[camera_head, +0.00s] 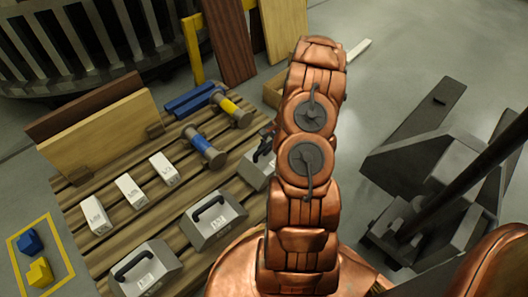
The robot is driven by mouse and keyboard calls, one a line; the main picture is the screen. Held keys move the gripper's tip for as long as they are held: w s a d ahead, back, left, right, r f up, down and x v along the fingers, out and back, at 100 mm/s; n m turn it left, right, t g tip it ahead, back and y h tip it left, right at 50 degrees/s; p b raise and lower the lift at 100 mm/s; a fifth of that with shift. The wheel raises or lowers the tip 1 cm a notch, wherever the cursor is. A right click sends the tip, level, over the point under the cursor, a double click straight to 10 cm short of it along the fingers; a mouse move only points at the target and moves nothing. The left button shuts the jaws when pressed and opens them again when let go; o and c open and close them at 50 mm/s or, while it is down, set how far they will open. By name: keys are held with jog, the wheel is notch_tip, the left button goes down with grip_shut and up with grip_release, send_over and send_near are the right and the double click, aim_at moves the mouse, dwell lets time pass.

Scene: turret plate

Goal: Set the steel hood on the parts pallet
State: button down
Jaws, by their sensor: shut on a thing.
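The parts pallet (62,193) is a slatted wooden platform at the left of the head view. Two grey steel hoods with black handles stand on it near its front edge, one at the bottom (150,279) and one in the middle (225,228). A third steel hood (257,170) shows at the pallet's right side, partly hidden by my copper arm. My gripper (264,148), dark and mostly hidden behind the arm, is at the top of this third hood and is shut on it. I cannot tell whether this hood touches the pallet.
A yellow-framed floor mark (17,246) holds blue and yellow pieces. A grey pallet-jack-like machine (430,185) stands right. Grey floor is open behind it.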

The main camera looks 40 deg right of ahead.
aim_at(268, 157)
notch_tip(268, 157, down, 3)
jog(key=shift+b, duration=0.8)
jog(key=shift+r, duration=0.1)
jog(key=c, duration=1)
grip_release()
jog(key=shift+c, duration=0.2)
